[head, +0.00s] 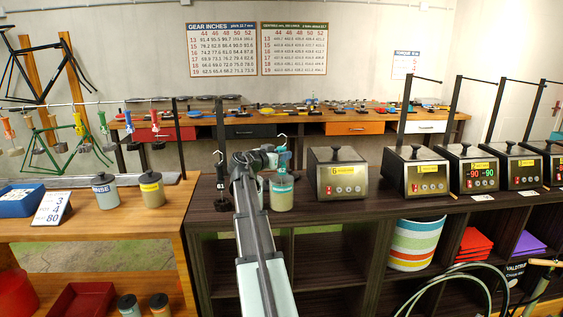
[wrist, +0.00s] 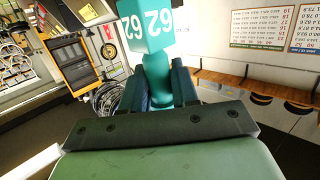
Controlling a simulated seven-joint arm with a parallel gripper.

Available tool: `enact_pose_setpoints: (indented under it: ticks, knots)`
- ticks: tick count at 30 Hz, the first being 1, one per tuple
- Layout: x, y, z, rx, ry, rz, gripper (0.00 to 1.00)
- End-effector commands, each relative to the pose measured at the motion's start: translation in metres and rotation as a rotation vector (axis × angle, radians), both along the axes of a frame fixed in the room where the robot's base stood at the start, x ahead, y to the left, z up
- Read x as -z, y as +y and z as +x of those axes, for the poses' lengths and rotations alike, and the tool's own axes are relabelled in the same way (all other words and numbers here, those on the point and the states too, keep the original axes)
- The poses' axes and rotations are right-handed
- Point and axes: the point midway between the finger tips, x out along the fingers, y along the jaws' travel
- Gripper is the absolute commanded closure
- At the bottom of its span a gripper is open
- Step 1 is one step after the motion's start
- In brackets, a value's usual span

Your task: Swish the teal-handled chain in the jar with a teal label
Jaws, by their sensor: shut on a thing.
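The teal handle (head: 283,160) stands upright with a metal hook above it. My gripper (head: 274,157) is shut on this handle at the dark counter. The wrist view shows the teal handle (wrist: 156,72) between the fingers, with a teal block (wrist: 150,25) marked 62 at its end. A pale jar with a teal band (head: 281,194) stands directly below the handle on the counter. The chain is not visible; I cannot tell whether it is inside the jar. Another jar is mostly hidden behind my arm, left of this one.
Several boxy heaters with knobs, the nearest (head: 338,174) yellow-labelled, line the counter to the right. A rinse jar (head: 104,192) and a yellow-labelled jar (head: 151,189) stand on the left bench, below hanging coloured handles (head: 80,130).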

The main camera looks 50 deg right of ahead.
Motion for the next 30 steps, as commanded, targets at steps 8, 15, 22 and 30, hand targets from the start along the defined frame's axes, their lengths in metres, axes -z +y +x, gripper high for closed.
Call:
enact_pose_setpoints:
  ticks: [8,15,22,30]
  knots:
    - [-0.024,0.0,0.001,-0.001,-0.001,-0.002,1.0]
    - [-0.043,0.0,0.0,0.0,-0.001,-0.001,1.0]
    - [-0.061,0.0,0.001,0.0,-0.001,-0.001,1.0]
    - [-0.083,0.0,0.001,-0.001,0.0,-0.001,1.0]
